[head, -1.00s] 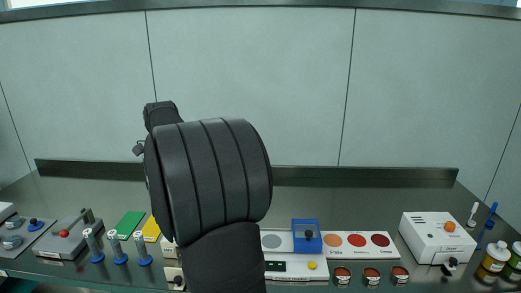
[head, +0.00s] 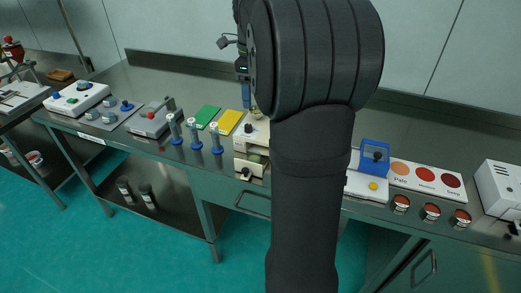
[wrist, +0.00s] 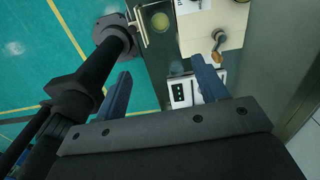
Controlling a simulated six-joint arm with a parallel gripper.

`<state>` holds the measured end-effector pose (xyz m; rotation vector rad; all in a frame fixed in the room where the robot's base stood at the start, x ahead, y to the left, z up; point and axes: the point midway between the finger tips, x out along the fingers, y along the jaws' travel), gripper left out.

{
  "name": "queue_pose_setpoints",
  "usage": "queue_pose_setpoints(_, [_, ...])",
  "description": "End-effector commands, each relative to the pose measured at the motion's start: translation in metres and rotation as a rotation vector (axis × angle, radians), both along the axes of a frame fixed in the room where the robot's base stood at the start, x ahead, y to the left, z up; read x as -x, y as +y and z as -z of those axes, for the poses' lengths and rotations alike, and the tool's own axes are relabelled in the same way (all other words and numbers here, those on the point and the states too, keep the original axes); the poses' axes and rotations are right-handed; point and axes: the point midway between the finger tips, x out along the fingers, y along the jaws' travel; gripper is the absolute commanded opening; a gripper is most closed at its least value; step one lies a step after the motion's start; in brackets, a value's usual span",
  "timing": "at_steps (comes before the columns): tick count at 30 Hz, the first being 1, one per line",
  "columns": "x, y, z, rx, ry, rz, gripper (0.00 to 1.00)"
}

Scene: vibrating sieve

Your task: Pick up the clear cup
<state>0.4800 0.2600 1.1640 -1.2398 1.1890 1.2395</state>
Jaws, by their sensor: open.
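My gripper (wrist: 163,86) is open, with its two blue fingers apart and nothing held between them. In the head view, a blue finger (head: 246,96) shows beside my dark arm, above the beige sieve machine (head: 242,164). The machine also shows in the wrist view (wrist: 228,20), beyond the fingertips. My arm hides part of the bench in the head view.
Left of the machine are a yellow block (head: 230,122), a green block (head: 207,117) and blue-based cylinders (head: 194,134). The rear bench strip is mostly clear.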

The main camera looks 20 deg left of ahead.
Motion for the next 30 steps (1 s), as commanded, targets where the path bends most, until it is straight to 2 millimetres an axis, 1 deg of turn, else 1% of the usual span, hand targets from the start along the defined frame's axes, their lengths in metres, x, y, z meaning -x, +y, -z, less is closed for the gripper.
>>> queue_pose_setpoints(2, [0.0,0.001,0.006,0.001,0.001,-0.077,0.66])
queue_pose_setpoints(5, [0.001,0.002,0.016,0.001,0.002,-0.248,0.66])
queue_pose_setpoints(12, [0.003,0.004,0.045,0.0,0.003,-0.749,0.66])
queue_pose_setpoints(15, [0.004,0.005,0.055,0.0,0.003,-0.918,0.66])
queue_pose_setpoints(18, [0.005,0.006,0.061,0.0,0.001,-1.04,0.66])
queue_pose_setpoints(21, [0.005,0.006,0.065,0.0,0.001,-1.11,0.66])
queue_pose_setpoints(25, [0.005,0.006,0.075,0.0,0.002,-1.14,0.66])
queue_pose_setpoints(26, [0.005,0.006,0.079,0.0,0.003,-1.14,0.66])
queue_pose_setpoints(30, [0.006,0.005,0.108,0.001,0.006,-1.139,0.66])
